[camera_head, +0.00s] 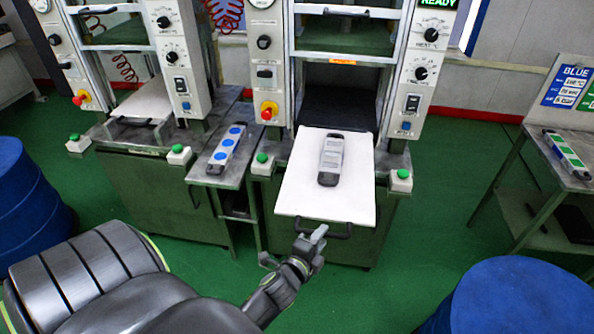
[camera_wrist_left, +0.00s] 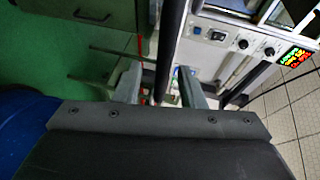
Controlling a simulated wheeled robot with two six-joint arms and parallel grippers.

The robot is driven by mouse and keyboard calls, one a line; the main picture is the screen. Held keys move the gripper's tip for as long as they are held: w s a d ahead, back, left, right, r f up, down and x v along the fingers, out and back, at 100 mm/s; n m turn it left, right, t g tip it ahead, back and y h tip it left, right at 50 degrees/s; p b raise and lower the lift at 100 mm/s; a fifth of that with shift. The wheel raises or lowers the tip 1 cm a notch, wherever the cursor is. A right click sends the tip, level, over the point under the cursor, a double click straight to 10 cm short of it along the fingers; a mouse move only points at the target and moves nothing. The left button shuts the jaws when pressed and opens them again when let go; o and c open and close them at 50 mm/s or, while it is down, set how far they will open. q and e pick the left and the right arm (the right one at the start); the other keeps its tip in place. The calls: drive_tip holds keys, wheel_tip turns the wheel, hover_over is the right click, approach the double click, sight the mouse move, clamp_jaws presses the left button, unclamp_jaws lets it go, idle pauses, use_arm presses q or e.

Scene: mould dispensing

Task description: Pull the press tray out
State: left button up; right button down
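The press tray (camera_head: 297,190) is a white plate sticking out of the front of the right-hand press. It has a dark bar handle (camera_head: 340,235) at its front edge. A grey mould (camera_head: 331,158) with dark ends lies on the tray. My left gripper (camera_head: 294,247) is at the tray's front edge, close to the handle, with its two fingers spread apart. In the left wrist view, a dark bar runs between the spread fingers (camera_wrist_left: 160,85); I cannot tell whether they touch it. My right gripper is not in view.
A second press with its own white tray (camera_head: 146,103) stands at the left. A mould with blue dots (camera_head: 224,150) lies on a stand between the presses. A green-marked mould (camera_head: 566,153) lies on the right table. Blue drums (camera_head: 515,300) stand at both sides.

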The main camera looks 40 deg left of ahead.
use_arm(q)
drive_tip(key=p+v, duration=0.2)
drive_tip(key=v, duration=1.2)
drive_tip(key=shift+f, duration=0.1)
